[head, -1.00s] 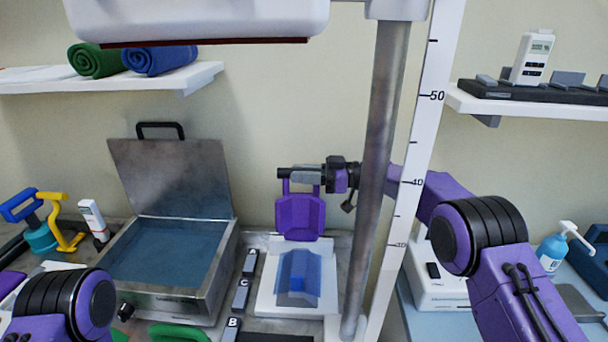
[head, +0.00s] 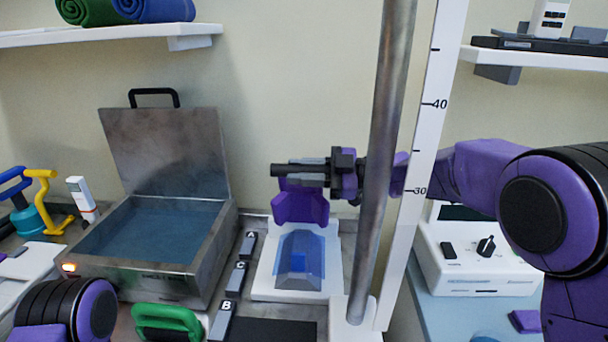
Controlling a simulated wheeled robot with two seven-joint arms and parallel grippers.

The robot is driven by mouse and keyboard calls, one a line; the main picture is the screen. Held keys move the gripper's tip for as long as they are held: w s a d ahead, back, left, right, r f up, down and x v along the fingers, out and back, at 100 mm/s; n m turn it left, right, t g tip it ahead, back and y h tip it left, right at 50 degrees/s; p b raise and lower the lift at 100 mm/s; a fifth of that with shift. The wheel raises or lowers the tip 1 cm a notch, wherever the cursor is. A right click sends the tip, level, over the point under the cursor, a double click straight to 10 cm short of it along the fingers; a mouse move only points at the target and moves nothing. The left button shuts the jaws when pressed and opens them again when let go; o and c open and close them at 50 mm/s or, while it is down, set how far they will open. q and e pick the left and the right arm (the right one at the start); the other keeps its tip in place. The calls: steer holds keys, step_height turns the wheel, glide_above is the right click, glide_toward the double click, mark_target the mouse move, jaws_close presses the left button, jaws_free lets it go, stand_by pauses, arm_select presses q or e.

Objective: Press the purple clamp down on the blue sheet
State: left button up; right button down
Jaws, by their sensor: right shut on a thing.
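The purple clamp (head: 300,205) hangs above the back of a white base board, tilted, in the head view. My right gripper (head: 300,173) is shut on the top bar of the clamp, and the jaws hide that bar. The blue sheet (head: 312,258) is translucent and lies draped over a grey form on the white board (head: 283,288), just in front of and below the clamp. The clamp and the sheet look apart, though their edges overlap in the picture. Of my left arm only a link shows at the lower left; its gripper is out of view.
A metal pole (head: 384,150) and white ruler post (head: 425,120) stand right of the board, in front of my right wrist. An open water bath (head: 150,280) is on the left. Lettered grey blocks (head: 235,278) lie between. A green-handled thing (head: 168,322) is in front.

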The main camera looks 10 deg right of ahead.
stand_by(0.3)
steer(key=c, duration=1.1)
jaws_free()
steer(key=shift+o, duration=0.2)
